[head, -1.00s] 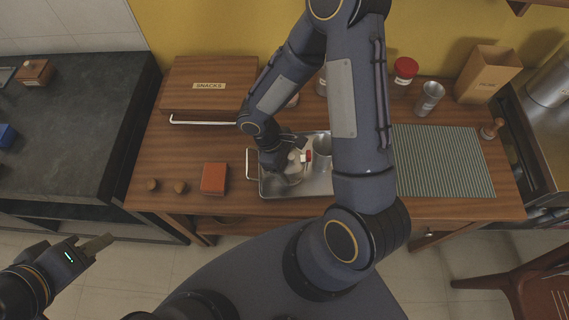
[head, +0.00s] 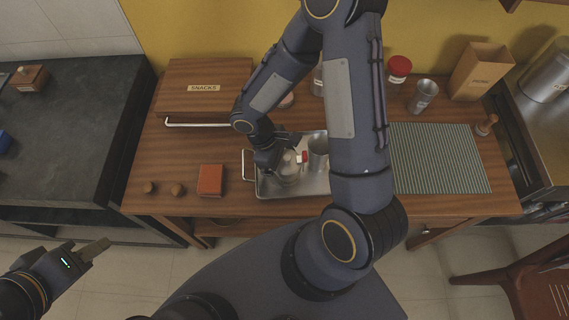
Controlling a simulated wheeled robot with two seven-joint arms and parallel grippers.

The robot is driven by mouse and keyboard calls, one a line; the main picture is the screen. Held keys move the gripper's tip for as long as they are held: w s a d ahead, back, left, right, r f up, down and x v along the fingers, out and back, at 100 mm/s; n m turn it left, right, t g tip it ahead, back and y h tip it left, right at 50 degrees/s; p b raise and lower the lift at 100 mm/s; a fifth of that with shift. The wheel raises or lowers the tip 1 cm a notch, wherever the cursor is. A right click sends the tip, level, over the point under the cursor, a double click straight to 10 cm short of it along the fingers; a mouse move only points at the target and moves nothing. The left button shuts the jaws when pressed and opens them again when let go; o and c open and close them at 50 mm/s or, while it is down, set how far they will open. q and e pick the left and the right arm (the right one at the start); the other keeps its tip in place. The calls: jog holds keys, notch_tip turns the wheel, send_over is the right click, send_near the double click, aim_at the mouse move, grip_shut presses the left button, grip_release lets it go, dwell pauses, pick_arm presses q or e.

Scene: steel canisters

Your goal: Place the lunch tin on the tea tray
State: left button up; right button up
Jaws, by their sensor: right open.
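The steel tea tray (head: 315,186) lies on the wooden table, with a wire handle at its left end. A round, shiny tin (head: 288,177), which looks like the lunch tin, sits on the left part of the tray. My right gripper (head: 284,160) is open just above and beside this tin, and partly hides it. I cannot tell whether its fingers touch the tin. My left gripper (head: 103,245) is low at the far left, away from the table. Its fingers are seen edge-on, so their opening is unclear.
A steel cup (head: 318,153) and a small red-topped item (head: 303,157) stand on the tray. A red-brown box (head: 210,180) and two small knobs (head: 163,188) lie left of it. The snack box (head: 205,85) is behind; a striped mat (head: 438,160) lies right.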

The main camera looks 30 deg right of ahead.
jog(key=v, duration=1.1)
jog(key=s+d+r+m+t+y, duration=0.2)
jog(key=s+r+m+t+y, duration=0.4)
jog(key=s+r+m+t, duration=0.3)
jog(key=s+r+m, duration=0.1)
jog(key=s+r, duration=0.2)
jog(key=r, duration=0.1)
jog(key=shift+d+r+y, duration=0.2)
jog(key=shift+d+y, duration=0.05)
jog(key=shift+y, duration=0.05)
jog(key=shift+s, duration=0.15)
